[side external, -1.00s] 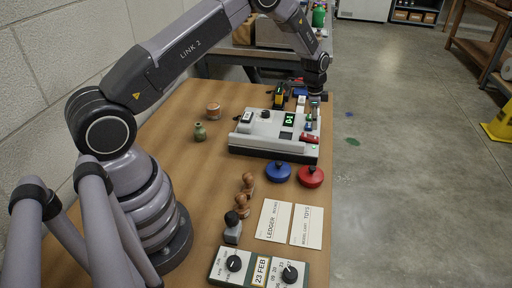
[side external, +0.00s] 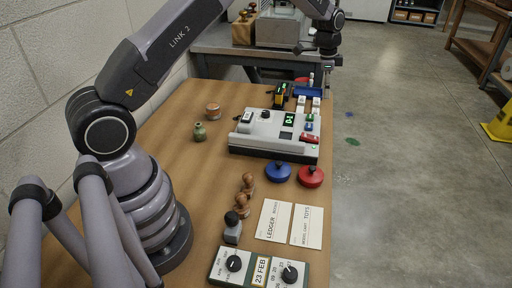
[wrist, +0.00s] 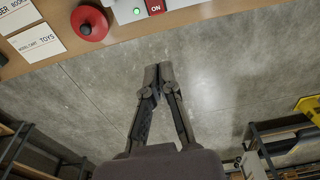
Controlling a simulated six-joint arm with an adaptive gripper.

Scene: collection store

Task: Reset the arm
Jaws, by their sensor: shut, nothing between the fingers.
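My gripper (wrist: 157,74) is shut and empty in the wrist view, its fingertips together over bare floor beyond the table edge. In the side external view my arm reaches across the table to its far right, and my gripper (side external: 325,68) hangs raised beyond the grey console. The fingers are small and hard to make out there. The console (side external: 264,149) has a green display and a red switch. The wrist view shows its ON switch (wrist: 155,5) at the top edge, apart from the fingers.
A blue knob (side external: 278,172) and a red knob (side external: 311,177) stand before the console. A green vase (side external: 199,132) and a blue tray (side external: 308,92) are also on the table. Open floor lies right.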

